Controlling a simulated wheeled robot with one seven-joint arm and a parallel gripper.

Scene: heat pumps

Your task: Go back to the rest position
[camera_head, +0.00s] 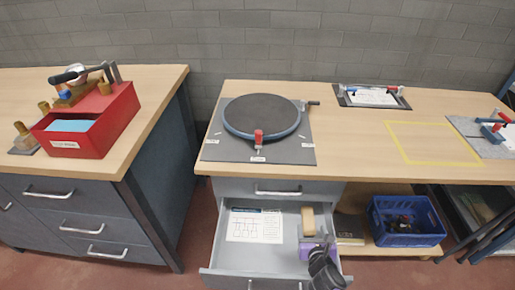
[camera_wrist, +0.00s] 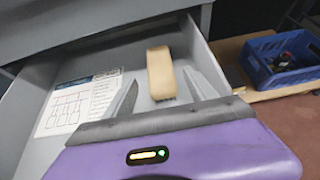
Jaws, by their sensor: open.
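My gripper (camera_head: 307,241) is over the right part of the open drawer (camera_head: 275,254) in the head view. In the wrist view my gripper (camera_wrist: 162,95) has its two grey fingers apart, with nothing held between them. A tan wooden block (camera_head: 308,221) lies in the drawer near its right wall. The block also shows in the wrist view (camera_wrist: 160,72), just beyond and between the fingertips. I cannot tell whether the fingers touch it. A white printed sheet (camera_head: 255,225) lies at the left in the drawer.
A blue crate (camera_head: 406,222) with dark items stands on a shelf right of the drawer. Above is a wooden worktop (camera_head: 350,150) with a round turntable (camera_head: 262,116) and a yellow outlined square (camera_head: 433,143). A red box (camera_head: 100,124) stands on the left bench.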

